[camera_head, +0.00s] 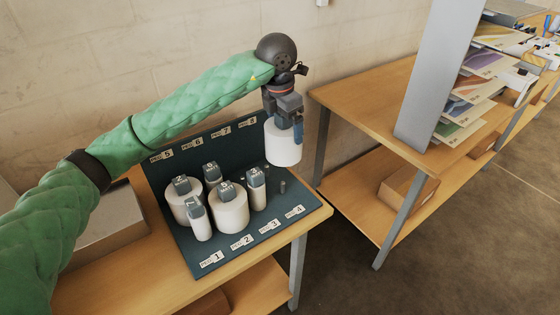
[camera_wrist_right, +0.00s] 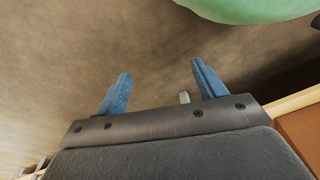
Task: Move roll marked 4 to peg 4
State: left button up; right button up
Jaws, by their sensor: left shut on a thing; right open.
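My left gripper (camera_head: 288,118) is shut on a white roll (camera_head: 283,147) by its grey top. It holds the roll in the air above the right back part of the dark peg board (camera_head: 185,254); the roll's mark is not readable. A short bare peg (camera_head: 283,186) stands behind the label for peg 4 (camera_head: 295,211), below and apart from the held roll. My right gripper (camera_wrist_right: 162,88) is open and empty in the right wrist view, over the floor; it is not visible in the head view.
Several white rolls with grey tops stand on the board, including a wide front one (camera_head: 229,212) and a slim one (camera_head: 258,192) left of the bare peg. A wooden shelf unit (camera_head: 355,92) stands at right. The board sits on a wooden table (camera_head: 130,278).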

pick_arm(q)
jog(key=f, duration=0.7)
jog(key=s+f, duration=0.1)
jog(key=f, duration=0.3)
jog(key=shift+a+f, duration=0.1)
notch_tip(320, 180, down, 2)
jog(key=shift+w, duration=0.1)
jog(key=shift+f, duration=0.25)
jog(key=shift+f+b, duration=0.4)
jog(key=shift+b, duration=0.05)
pick_arm(e)
jog(key=shift+w+d+f, duration=0.3)
jog(key=shift+d+f, duration=0.15)
jog(key=shift+f, duration=0.2)
